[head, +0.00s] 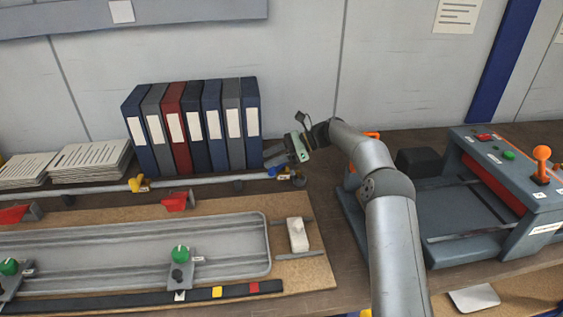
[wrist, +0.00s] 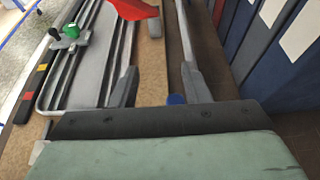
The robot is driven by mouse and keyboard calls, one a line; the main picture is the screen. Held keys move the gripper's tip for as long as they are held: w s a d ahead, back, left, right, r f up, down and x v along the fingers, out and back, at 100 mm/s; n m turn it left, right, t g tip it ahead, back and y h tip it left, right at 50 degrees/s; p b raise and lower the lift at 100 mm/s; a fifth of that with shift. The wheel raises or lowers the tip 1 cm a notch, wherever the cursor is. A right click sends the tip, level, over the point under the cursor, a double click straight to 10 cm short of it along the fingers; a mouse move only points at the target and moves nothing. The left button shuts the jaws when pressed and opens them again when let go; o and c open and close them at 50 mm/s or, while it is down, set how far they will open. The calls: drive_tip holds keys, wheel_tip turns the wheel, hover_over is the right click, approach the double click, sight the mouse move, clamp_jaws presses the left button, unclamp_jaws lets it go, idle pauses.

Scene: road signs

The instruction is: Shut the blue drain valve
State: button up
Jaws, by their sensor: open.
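The blue drain valve (head: 279,171) sits at the right end of the grey pipe (head: 215,180), close to the blue binder at the end of the row. Only a small part of its blue handle shows beneath my gripper. My gripper (head: 271,157) is open just above the valve, with its fingers pointing left along the pipe. In the wrist view the two grey fingers (wrist: 160,82) are apart, and a bit of the blue valve (wrist: 176,99) shows low between them, near the right finger. The handle's angle is mostly hidden, and I cannot tell whether a finger touches it.
A row of binders (head: 190,125) stands right behind the pipe. A yellow valve (head: 140,184) is farther left on it. A red lever (head: 178,202) and a board with a metal tray (head: 262,262) lie in front. A grey machine (head: 470,205) stands at the right.

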drive_tip(key=s+d+r+b, duration=0.3)
drive_tip(key=s+r, duration=0.5)
drive_tip(key=s, duration=0.4)
drive_tip(key=shift+d+b, duration=0.3)
drive_tip(key=shift+r, duration=0.1)
